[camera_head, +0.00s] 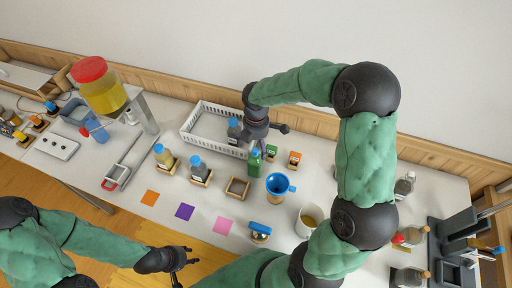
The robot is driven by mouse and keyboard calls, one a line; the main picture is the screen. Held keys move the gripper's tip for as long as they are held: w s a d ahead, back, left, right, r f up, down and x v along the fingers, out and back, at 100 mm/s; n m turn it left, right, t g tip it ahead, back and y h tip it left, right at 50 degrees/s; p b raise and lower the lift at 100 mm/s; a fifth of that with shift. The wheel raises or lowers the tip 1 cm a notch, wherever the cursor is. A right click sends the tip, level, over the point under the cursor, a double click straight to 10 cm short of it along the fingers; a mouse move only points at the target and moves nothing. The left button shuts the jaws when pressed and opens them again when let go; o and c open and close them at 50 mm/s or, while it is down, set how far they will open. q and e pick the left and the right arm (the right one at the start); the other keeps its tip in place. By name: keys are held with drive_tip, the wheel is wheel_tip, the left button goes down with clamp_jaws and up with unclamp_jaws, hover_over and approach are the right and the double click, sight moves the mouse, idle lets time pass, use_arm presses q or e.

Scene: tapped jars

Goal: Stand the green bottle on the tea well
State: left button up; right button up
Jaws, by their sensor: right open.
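The green bottle (255,164) with a blue cap stands upright on the table near the middle. My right gripper (259,142) is open just behind and above it, partly over the white basket; whether a finger touches the bottle I cannot tell. An empty square wooden well (237,188) lies in front and to the left of the bottle. Two more wells to its left hold a yellow bottle (164,155) and a grey bottle (199,168). I can read no tea label on any well. My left gripper (192,256) is open and empty at the lower left, low in the picture.
A white basket (190,125) with a dark bottle stands behind.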

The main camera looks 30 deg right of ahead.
sight(256, 150)
drive_tip(key=shift+w, duration=0.1)
drive_tip(key=shift+d+f, duration=0.1)
drive_tip(key=shift+f, duration=0.1)
wheel_tip(256, 150, down, 5)
drive_tip(key=shift+r+b, duration=0.2)
drive_tip(key=shift+b, duration=0.4)
drive_tip(key=shift+w+f+b, duration=0.1)
drive_tip(key=shift+f+b, duration=0.6)
drive_tip(key=shift+f, duration=2.15)
drive_tip(key=shift+r, duration=0.1)
drive_tip(key=c, duration=1.8)
